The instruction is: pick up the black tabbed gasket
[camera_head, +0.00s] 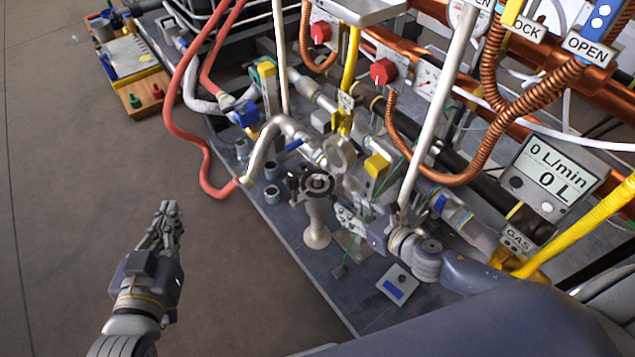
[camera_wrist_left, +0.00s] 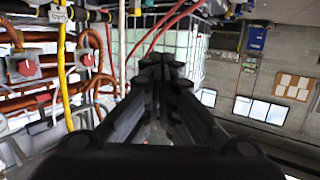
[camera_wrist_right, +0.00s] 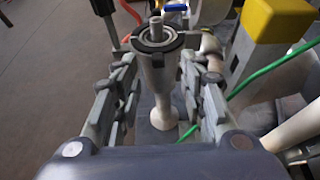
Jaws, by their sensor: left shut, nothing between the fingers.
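The black tabbed gasket (camera_head: 318,184) appears as a dark ring on top of a pale flared post (camera_head: 315,225) in the head view. In the right wrist view the black ring (camera_wrist_right: 157,39) sits around a grey metal fitting at the top of the pale post (camera_wrist_right: 160,95). My right gripper (camera_wrist_right: 158,75) is open, with one finger on each side of the post; I cannot tell whether either finger touches the gasket. It also shows in the head view (camera_head: 347,217). My left gripper (camera_head: 167,212) is shut and empty above the floor; its fingers (camera_wrist_left: 162,65) show together.
The dark bench (camera_head: 285,260) is crowded with pipes, valves and a curved metal pipe (camera_head: 258,150) beside the post. A white pole (camera_head: 435,105) rises near my right wrist. A green wire (camera_wrist_right: 265,68) runs right of the fingers.

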